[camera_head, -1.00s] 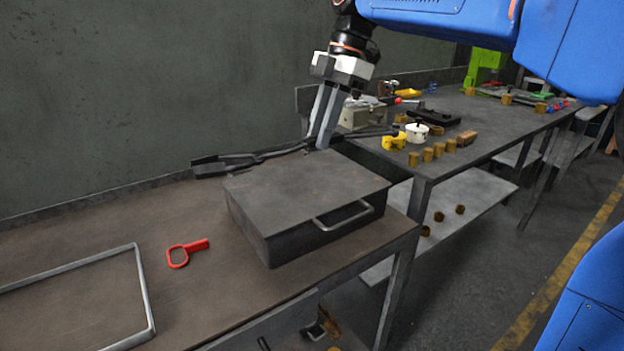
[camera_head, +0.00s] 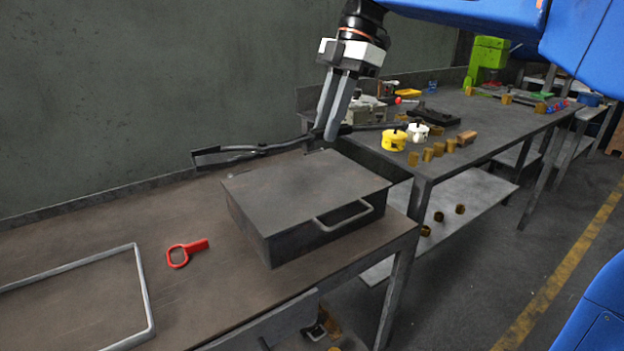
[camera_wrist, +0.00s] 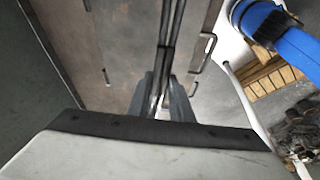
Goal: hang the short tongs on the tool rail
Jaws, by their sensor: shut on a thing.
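The short tongs (camera_head: 270,149) are long, dark and metallic. In the head view they lie roughly level in the air, above the back of the dark metal box on the bench. My gripper (camera_head: 326,132) points down and is shut on the tongs near their middle. In the wrist view the tongs (camera_wrist: 167,50) run up the picture from between my gripper's fingers (camera_wrist: 163,100). I cannot make out a tool rail for certain in either view.
The dark box (camera_head: 300,190) with a bar handle stands below my gripper. A red ring-handled tool (camera_head: 187,252) and a grey frame (camera_head: 146,290) lie on the near bench (camera_head: 90,250). The far bench holds a yellow pot (camera_head: 394,140), a white pot (camera_head: 418,131) and several brown blocks.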

